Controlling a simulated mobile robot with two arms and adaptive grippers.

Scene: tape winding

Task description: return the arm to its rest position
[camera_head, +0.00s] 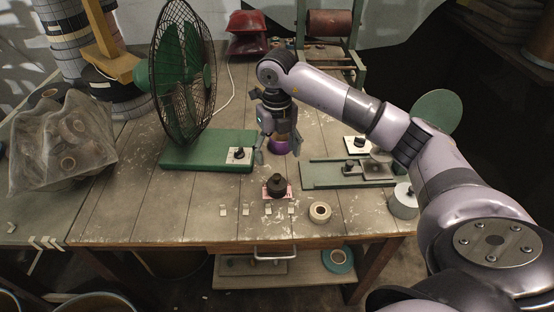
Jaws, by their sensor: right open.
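My right arm (335,95) comes in from the lower right and reaches over the wooden workbench (130,200), bent at the elbow. My right gripper (278,156) hangs from it, pointing down, over the middle of the bench. Its two fingers are spread apart. A purple round thing (280,147) shows between and behind the fingers; I cannot tell if they touch it. My left arm and gripper are not in view.
A green fan (182,75) stands left of the gripper. A dark knob on a pink base (277,187), a tape roll (320,212) and small white pieces lie at the front. A green-based device (325,175) is at right, a bag of rolls (65,145) at left.

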